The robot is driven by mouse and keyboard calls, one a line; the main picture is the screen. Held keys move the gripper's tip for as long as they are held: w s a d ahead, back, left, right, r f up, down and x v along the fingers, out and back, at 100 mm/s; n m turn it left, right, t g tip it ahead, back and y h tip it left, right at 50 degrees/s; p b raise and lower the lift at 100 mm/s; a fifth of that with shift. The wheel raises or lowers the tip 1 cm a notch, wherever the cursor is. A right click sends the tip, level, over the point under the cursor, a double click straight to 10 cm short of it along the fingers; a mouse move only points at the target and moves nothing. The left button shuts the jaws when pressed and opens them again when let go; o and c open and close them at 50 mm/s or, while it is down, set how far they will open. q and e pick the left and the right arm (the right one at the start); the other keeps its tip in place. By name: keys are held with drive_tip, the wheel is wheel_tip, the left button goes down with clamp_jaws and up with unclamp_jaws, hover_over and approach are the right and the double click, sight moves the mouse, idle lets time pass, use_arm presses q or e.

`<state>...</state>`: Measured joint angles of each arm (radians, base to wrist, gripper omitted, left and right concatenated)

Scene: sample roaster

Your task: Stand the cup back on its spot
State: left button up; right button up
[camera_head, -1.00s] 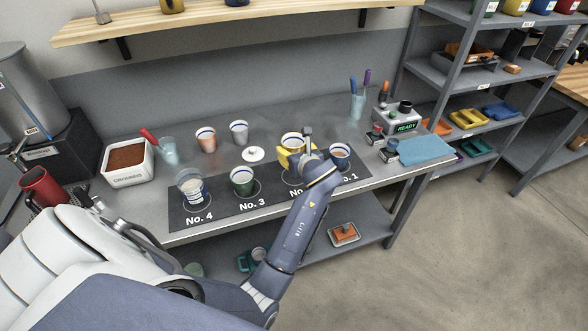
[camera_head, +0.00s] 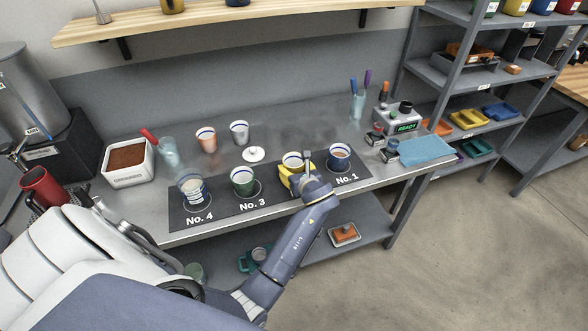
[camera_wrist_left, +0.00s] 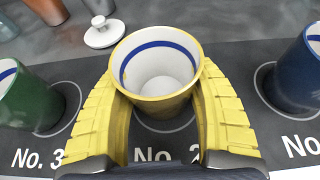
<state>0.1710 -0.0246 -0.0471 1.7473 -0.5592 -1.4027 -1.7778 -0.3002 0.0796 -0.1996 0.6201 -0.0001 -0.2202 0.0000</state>
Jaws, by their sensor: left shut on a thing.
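The yellow cup (camera_head: 293,160) has a white inside and a blue band. My left gripper (camera_head: 296,176) is shut on it, with yellow fingers on both sides. In the left wrist view the cup (camera_wrist_left: 158,104) looks upright between the fingertips (camera_wrist_left: 157,98). It is over the white ring marked No. 2 (camera_wrist_left: 165,126) on the dark mat (camera_head: 222,208); part of the ring shows below it. I cannot tell whether its base touches the mat. My right gripper is not in view.
The green cup (camera_head: 242,182) stands at No. 3, the blue cup (camera_head: 339,160) at No. 1, and a clear cup (camera_head: 192,190) at No. 4. A white lid (camera_head: 254,154), an orange cup (camera_head: 206,141) and a grey cup (camera_head: 240,133) are behind the mat.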

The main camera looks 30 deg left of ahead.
use_arm(q)
drive_tip(key=o, duration=1.4)
drive_tip(key=shift+f, duration=0.1)
drive_tip(key=shift+o, duration=0.2)
drive_tip(key=shift+r, duration=0.2)
drive_tip(key=shift+v, duration=3.7)
